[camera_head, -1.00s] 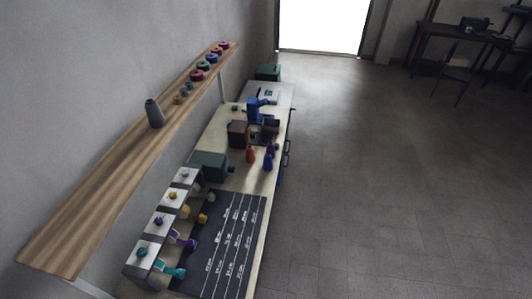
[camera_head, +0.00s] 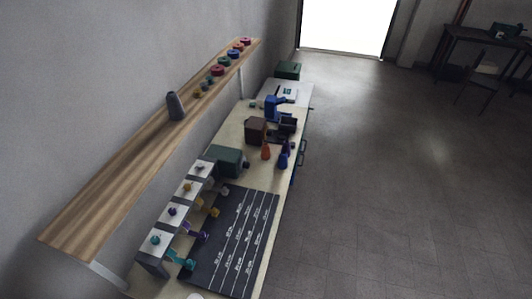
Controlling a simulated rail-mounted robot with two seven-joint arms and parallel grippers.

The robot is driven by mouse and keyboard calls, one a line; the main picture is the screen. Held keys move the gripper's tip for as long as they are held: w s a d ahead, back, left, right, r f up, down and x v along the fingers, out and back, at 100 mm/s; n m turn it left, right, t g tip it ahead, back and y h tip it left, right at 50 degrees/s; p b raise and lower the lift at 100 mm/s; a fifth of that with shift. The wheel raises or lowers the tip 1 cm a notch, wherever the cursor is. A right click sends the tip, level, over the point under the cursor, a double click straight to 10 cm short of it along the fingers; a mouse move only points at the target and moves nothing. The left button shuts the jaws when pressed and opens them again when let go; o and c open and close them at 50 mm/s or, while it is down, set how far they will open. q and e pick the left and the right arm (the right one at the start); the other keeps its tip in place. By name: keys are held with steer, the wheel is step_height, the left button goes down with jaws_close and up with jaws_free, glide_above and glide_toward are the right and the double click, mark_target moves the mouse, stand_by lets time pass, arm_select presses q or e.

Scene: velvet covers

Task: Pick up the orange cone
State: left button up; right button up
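The orange cone (camera_head: 266,152) stands upright on the workbench in the head view. It is small, just in front of a brown box and left of a blue cone-like piece (camera_head: 284,156). Neither of my grippers clearly shows in this view. A small pale rounded shape is cut off at the bottom edge, and I cannot tell what it is.
The long workbench (camera_head: 262,176) runs along the wall. It holds a brown box (camera_head: 256,130), a green box (camera_head: 224,160), a blue device (camera_head: 273,107) and a dark mat (camera_head: 236,240). A wooden shelf (camera_head: 120,165) overhangs its left. Open floor (camera_head: 400,200) lies right.

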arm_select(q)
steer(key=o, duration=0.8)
